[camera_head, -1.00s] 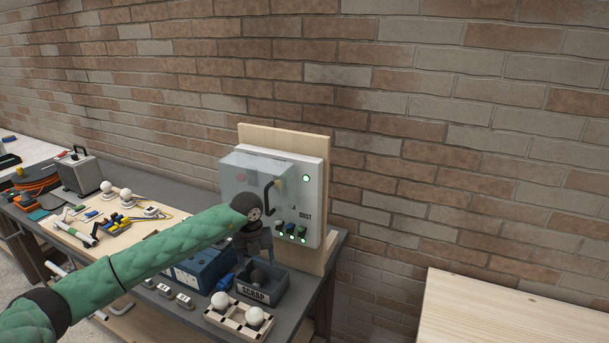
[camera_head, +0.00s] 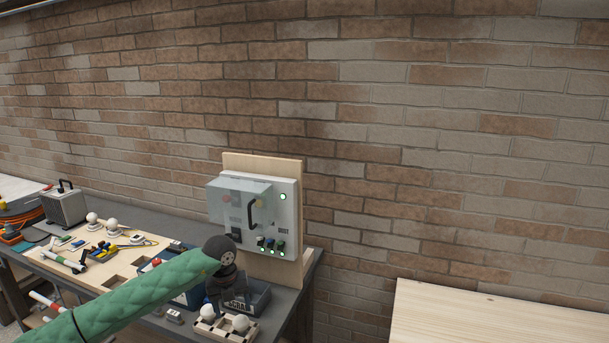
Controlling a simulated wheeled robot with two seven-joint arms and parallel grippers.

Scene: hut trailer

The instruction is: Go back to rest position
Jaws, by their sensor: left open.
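My left arm, in a green quilted sleeve, comes in from the lower left of the head view. Its dark left gripper (camera_head: 222,299) points down over the scrap bin and the blue box at the right end of the workbench. The gripper is open, and its fingers partly cover the bin. I see nothing held in it. My right gripper is not in view.
A white control box (camera_head: 282,215) with a clear cover, black handle and green lights stands on a wooden backboard (camera_head: 262,163). A scrap bin (camera_head: 258,298) and a wooden holder with white bulbs (camera_head: 240,323) are close to the gripper. A pale wooden tabletop (camera_head: 490,318) is at right.

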